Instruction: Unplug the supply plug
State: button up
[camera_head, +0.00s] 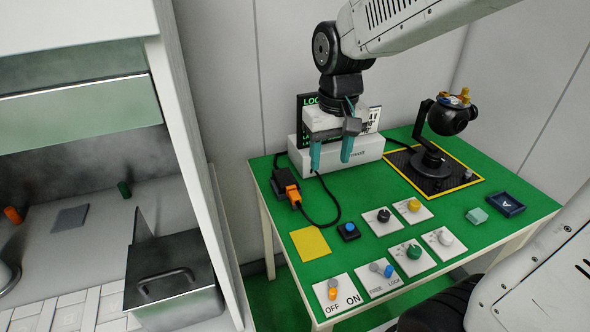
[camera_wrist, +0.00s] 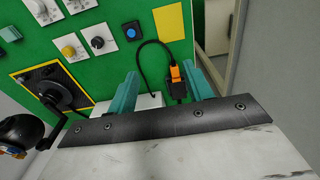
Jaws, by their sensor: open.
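The supply plug (camera_head: 292,194) is orange and sits at the end of a black socket block (camera_head: 283,178) on the green table's left side. A black cable runs from it in a loop to the right. In the wrist view the orange plug (camera_wrist: 176,75) appears between the fingers, close beside the right finger. My gripper (camera_head: 331,164) is open, with two teal fingers pointing down. In the head view it hangs to the right of the plug, in front of the white box. The wrist view also shows my gripper (camera_wrist: 162,76) empty.
A white box with a display (camera_head: 345,158) stands behind. A black camera on a stand (camera_head: 432,158) is at the back right. A yellow square (camera_head: 310,243), a blue button (camera_head: 348,231) and several knob and switch plates (camera_head: 413,251) cover the front. Bare green lies right of the cable.

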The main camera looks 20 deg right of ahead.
send_near(295, 196)
jog(key=shift+d+g, duration=0.1)
jog(key=shift+g, duration=0.2)
jog(key=shift+w+f, duration=0.35)
jog(key=shift+f, duration=3.9)
grip_shut()
